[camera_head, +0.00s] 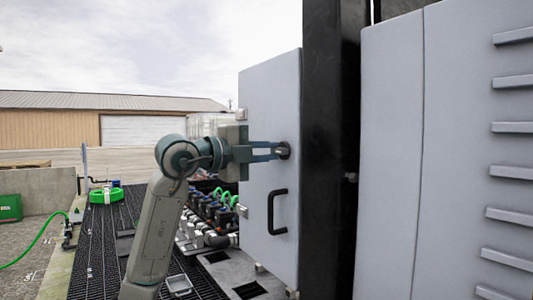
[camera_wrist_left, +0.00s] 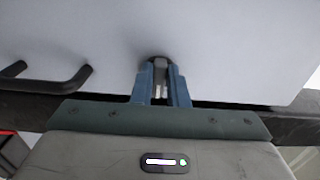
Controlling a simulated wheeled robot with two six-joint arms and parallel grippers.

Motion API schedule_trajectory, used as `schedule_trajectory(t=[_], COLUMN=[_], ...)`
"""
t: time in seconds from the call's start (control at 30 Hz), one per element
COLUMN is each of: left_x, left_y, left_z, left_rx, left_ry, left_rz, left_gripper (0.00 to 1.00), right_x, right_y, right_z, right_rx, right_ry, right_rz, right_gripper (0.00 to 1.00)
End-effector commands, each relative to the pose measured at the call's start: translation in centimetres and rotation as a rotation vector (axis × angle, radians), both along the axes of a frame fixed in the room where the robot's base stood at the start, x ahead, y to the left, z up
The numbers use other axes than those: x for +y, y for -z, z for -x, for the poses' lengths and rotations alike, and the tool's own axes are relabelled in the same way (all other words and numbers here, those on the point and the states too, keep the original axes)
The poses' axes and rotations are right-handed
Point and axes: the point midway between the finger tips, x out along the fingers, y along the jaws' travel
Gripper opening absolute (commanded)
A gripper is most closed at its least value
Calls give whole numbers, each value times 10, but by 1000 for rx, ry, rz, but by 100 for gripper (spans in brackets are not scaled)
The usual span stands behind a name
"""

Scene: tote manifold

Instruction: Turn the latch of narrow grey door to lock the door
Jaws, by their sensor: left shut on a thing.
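The narrow grey door (camera_head: 258,95) stands upright beside a black post in the head view; its pale face also fills the top of the left wrist view (camera_wrist_left: 225,45). A black handle (camera_head: 277,212) sits low on the door; it shows at the left in the wrist view (camera_wrist_left: 55,82). The small latch (camera_head: 284,150) is near the door's right edge, above the handle. My left gripper (camera_head: 280,150) is shut on the latch, its blue fingers on either side of it in the wrist view (camera_wrist_left: 161,85). The fingers partly hide the latch. My right gripper is not in view.
The black post (camera_head: 335,150) stands right of the door, and a large grey cabinet (camera_head: 392,160) with horizontal slats is farther right. Hoses and valves (camera_head: 208,212) lie behind my left arm. Dark grating (camera_head: 100,235) covers the floor at the left.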

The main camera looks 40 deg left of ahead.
Motion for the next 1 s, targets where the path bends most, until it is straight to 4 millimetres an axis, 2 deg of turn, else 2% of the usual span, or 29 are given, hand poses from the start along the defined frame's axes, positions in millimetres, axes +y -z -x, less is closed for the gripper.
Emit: schedule_trajectory(t=[0.4, 0.43, 0.53, 0.83, 1.0], left_x=[1, 1, 1, 1, 7], left_y=[-1, -1, -1, 0, 3], left_z=[0, 0, 0, 1, 14], left_rx=[1, 1, 2, 2, 0], left_ry=[-2, -2, -2, -1, -3], left_rz=[8, 7, 7, 6, 3], left_gripper=[0, 18, 35, 35, 35], right_x=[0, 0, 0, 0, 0], right_y=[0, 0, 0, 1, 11], right_z=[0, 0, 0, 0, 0], right_rx=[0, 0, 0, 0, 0], right_ry=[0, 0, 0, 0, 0], right_rz=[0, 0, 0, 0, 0], right_gripper=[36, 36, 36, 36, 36])
